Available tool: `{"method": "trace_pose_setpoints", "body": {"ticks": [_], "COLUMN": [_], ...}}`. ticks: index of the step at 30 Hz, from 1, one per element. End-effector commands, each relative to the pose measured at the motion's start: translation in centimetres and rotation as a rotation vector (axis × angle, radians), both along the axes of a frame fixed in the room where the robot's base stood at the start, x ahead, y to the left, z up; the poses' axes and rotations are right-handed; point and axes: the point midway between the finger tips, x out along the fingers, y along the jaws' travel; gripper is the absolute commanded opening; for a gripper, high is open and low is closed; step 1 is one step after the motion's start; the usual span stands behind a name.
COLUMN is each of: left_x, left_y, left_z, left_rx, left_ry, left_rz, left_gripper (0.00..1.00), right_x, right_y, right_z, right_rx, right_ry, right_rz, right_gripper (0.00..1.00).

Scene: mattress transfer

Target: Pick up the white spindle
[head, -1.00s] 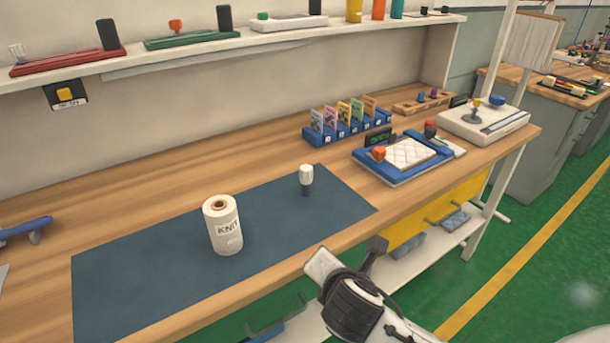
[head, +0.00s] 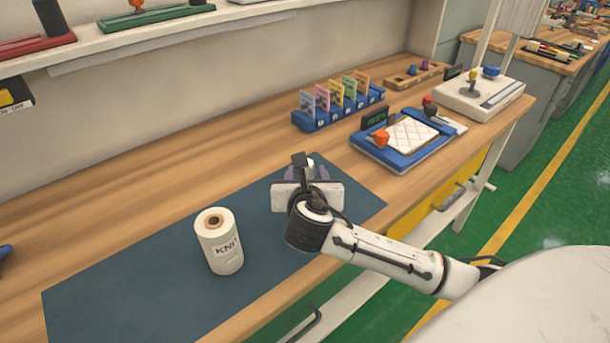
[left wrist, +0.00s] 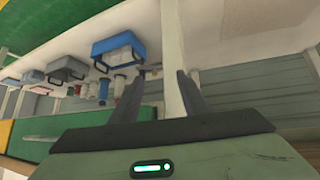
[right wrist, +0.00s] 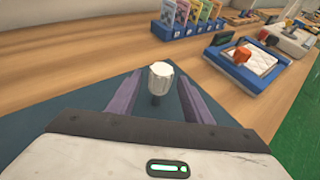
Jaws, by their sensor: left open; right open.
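The white spindle (right wrist: 160,76) has a ribbed white top on a dark stem and stands upright on the dark blue mat (head: 120,285). In the right wrist view it shows between the two purple fingers of my right gripper (right wrist: 158,88), which is open, with gaps on both sides. In the head view the right gripper (head: 307,174) hides most of the spindle; only a bit of its white top (head: 310,164) shows. My left gripper (left wrist: 160,88) is open and empty in the left wrist view, below shelf level by the bench, and is outside the head view.
A white KNIT roll (head: 219,242) stands on the mat, left of the right gripper. A blue card rack (head: 335,115) and a blue tray with a white quilted pad (head: 408,136) lie farther back to the right. The mat's left part is clear.

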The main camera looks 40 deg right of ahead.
Motion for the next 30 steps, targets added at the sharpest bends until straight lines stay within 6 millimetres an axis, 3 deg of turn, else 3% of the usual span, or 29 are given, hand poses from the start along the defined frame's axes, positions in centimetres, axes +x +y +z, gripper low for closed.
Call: {"method": "trace_pose_setpoints", "body": {"ticks": [12, 21, 23, 30], "left_x": [0.1, 0.9, 0.9, 0.8], "left_y": [0.0, 0.0, 0.0, 0.0], "left_z": [0.4, 0.9, 0.9, 0.9], "left_rx": [0.0, -0.001, -0.001, -0.002], "left_ry": [-0.002, -0.019, -0.019, -0.018], "left_rz": [0.0, 0.0, 0.0, -0.001], "left_gripper": [0.42, 0.42, 0.42, 0.42], "right_x": [4.0, 4.5, 4.5, 4.5], "right_y": [-2.9, -3.2, -3.2, -3.2], "right_z": [-0.8, -1.0, -1.0, -1.0], "right_rx": [0.001, 0.002, 0.002, 0.002], "right_ry": [0.001, -0.001, 0.0, 0.0], "right_rz": [-0.002, 0.0, 0.0, 0.0], "right_gripper": [0.46, 0.46, 0.39, 0.0]}}
